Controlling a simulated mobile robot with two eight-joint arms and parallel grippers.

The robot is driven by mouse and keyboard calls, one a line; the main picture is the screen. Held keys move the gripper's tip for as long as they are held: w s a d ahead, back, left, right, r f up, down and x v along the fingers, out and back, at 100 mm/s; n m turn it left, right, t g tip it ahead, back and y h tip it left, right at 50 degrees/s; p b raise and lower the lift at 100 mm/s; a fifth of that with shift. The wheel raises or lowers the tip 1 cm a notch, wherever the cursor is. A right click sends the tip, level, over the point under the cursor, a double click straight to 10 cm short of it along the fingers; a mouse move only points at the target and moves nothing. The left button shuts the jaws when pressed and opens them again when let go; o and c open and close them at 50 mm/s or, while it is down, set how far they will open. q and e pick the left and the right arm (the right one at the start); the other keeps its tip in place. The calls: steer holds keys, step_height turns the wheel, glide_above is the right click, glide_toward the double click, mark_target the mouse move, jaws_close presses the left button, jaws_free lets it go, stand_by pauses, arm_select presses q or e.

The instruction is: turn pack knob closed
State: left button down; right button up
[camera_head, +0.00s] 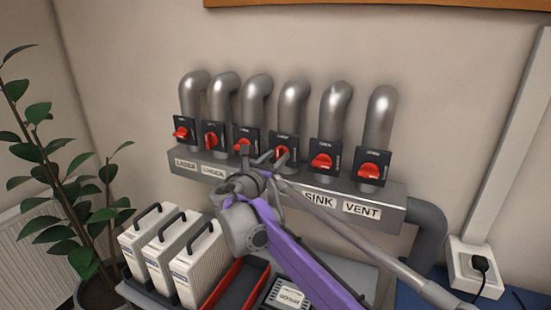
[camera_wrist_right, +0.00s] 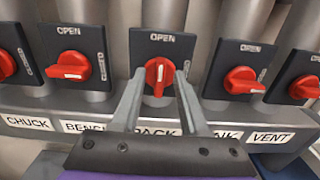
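The pack knob (camera_wrist_right: 158,77) is red on a black plate marked OPEN at the top. Its handle stands upright, in line with the OPEN mark. The PACK label (camera_wrist_right: 158,128) below is partly hidden by my right gripper (camera_wrist_right: 157,76). In the wrist view its two fingers lie on either side of the knob, with a visible gap, so it looks open; I cannot tell whether a finger touches. In the head view the pack knob (camera_head: 281,152) is partly covered by my right gripper (camera_head: 262,157). My left gripper is not in view.
The bench knob (camera_wrist_right: 70,66) and sink knob (camera_wrist_right: 242,81) stand close on either side, with handles near horizontal. Steel pipes (camera_head: 293,100) rise behind. Below are white cases (camera_head: 200,262), a red-rimmed tray (camera_head: 238,285) and a plant (camera_head: 75,190) at left.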

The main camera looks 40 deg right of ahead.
jaws_close()
steer(key=m+p, duration=0.2)
steer(key=m, duration=0.1)
steer(key=shift+r+m+p, duration=0.1)
steer(key=shift+m+p, duration=0.2)
steer(key=shift+p, duration=0.05)
steer(key=m+p, duration=0.2)
steer(key=m, duration=0.2)
steer(key=shift+s+m, duration=0.15)
steer(key=shift+m, duration=0.15)
steer(key=m+p, duration=0.3)
steer(key=m, duration=0.2)
steer(key=shift+d, duration=0.1)
steer(key=shift+f+m+p, duration=0.15)
steer(key=shift+m+p, duration=0.25)
steer(key=shift+m, duration=0.7)
steer(key=shift+f+m+p, duration=0.15)
steer(key=shift+m+p, duration=0.2)
steer(key=shift+m, duration=1.05)
steer(key=shift+f, duration=0.1)
steer(key=shift+o, duration=0.4)
jaws_free()
